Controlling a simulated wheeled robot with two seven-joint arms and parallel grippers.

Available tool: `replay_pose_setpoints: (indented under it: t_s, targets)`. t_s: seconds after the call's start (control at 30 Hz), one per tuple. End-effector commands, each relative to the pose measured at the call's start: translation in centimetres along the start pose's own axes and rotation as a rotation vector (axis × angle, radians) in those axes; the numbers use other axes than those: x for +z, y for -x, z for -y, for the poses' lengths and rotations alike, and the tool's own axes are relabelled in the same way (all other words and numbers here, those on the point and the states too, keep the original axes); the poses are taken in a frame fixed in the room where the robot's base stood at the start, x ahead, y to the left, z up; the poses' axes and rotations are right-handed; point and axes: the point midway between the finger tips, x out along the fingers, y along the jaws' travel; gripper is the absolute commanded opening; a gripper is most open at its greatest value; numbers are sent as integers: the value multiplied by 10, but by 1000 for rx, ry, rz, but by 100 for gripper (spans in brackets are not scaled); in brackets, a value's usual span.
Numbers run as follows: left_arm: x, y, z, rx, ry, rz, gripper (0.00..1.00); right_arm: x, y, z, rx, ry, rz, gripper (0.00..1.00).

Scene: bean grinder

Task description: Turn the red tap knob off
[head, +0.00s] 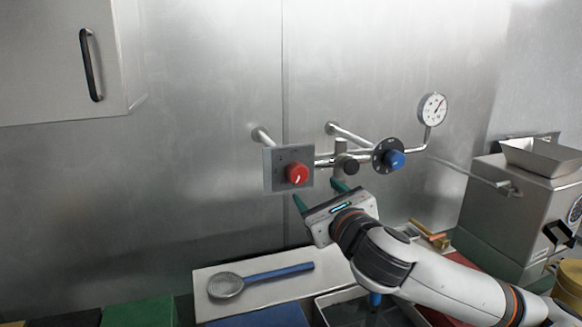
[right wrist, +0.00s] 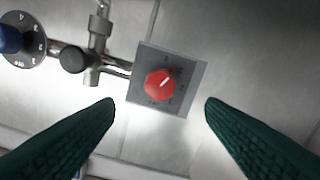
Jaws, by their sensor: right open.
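The red tap knob (head: 297,174) sits on a square grey plate (head: 274,170) on the pipework at the back wall. It has a white pointer line, and in the right wrist view the red knob (right wrist: 160,84) lies beyond and between my fingertips. My right gripper (head: 320,193) is open and empty, just below and to the right of the knob in the head view. Its green fingers (right wrist: 160,108) stand on either side of the knob, apart from it. My left gripper is not in view.
A blue knob (head: 394,160), a black knob (head: 350,167) and a pressure gauge (head: 432,108) are on the pipes to the right. A grinder machine (head: 515,205) stands at the right. A strainer with a blue handle (head: 280,272) lies on a white board below.

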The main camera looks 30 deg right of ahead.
Motion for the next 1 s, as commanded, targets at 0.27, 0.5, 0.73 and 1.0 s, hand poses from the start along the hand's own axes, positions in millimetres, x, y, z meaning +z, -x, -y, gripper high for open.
replay_pose_setpoints:
  t_s: [0.27,0.5,0.73,1.0]
  targets:
    - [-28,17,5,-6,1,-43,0,-3,-43,-1,1,-6,1,64]
    - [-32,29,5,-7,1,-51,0,-2,-89,0,-1,-5,2,64]
    - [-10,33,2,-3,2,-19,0,-1,-114,0,-1,-2,0,64]
    - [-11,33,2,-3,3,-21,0,0,-118,0,-1,0,-1,64]
